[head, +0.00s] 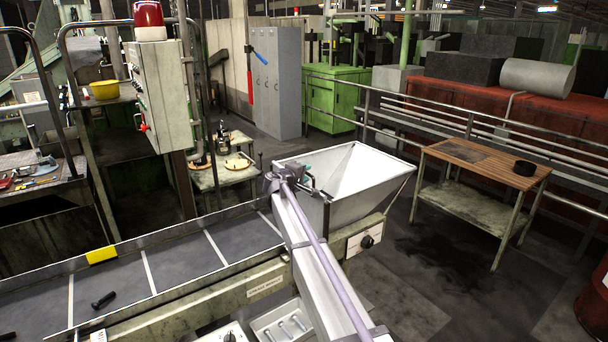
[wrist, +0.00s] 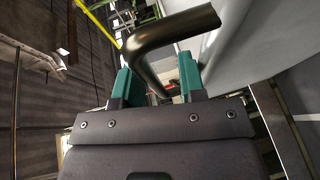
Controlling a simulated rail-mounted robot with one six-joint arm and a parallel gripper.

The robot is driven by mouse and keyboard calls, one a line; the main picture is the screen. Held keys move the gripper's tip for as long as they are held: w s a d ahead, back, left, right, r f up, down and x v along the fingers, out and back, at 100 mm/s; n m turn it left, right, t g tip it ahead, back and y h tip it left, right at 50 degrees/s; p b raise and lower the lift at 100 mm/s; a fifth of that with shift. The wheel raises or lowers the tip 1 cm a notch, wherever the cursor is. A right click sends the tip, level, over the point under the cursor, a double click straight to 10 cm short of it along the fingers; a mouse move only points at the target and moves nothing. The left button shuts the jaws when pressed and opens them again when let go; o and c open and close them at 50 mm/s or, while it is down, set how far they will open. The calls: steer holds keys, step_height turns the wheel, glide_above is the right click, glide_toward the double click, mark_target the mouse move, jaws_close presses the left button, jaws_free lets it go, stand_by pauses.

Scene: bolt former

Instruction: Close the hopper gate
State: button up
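The hopper (head: 345,178) is a pale metal funnel standing beside the conveyor in the head view. A dark bent bar handle (head: 318,187) shows at its left side, near my gripper (head: 307,176), which is largely hidden by my wrist. In the wrist view the handle (wrist: 170,30) is large and close, and its lower leg runs down between the teal fingers of my gripper (wrist: 157,68). The fingers are apart, with a gap showing between the bar and the right finger. The gate plate itself cannot be made out clearly.
The conveyor (head: 185,253) runs along the left front, with a dark bolt (head: 104,300) on it. A control box with a knob (head: 366,241) is below the hopper. A wooden-topped table (head: 480,162) stands to the right, with open floor between.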

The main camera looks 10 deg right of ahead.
steer(key=p+v, duration=0.2)
steer(key=v, duration=0.9)
steer(key=shift+d, duration=0.1)
steer(key=s+d+f+m+g+y+b, duration=0.2)
steer(key=s+f, duration=0.5)
steer(key=s, duration=0.8)
steer(key=s+d+f+m+g+y+b, duration=0.3)
steer(key=s+f, duration=0.5)
steer(key=s, duration=0.7)
steer(key=s+d+f+m+g+y+b, duration=0.3)
steer(key=s+f+g, duration=0.4)
steer(key=s, duration=0.8)
steer(key=shift+s+d+f+m+y, duration=0.15)
steer(key=shift+d+f+m+y, duration=0.25)
steer(key=shift+y, duration=0.8)
steer(key=shift+r, duration=0.1)
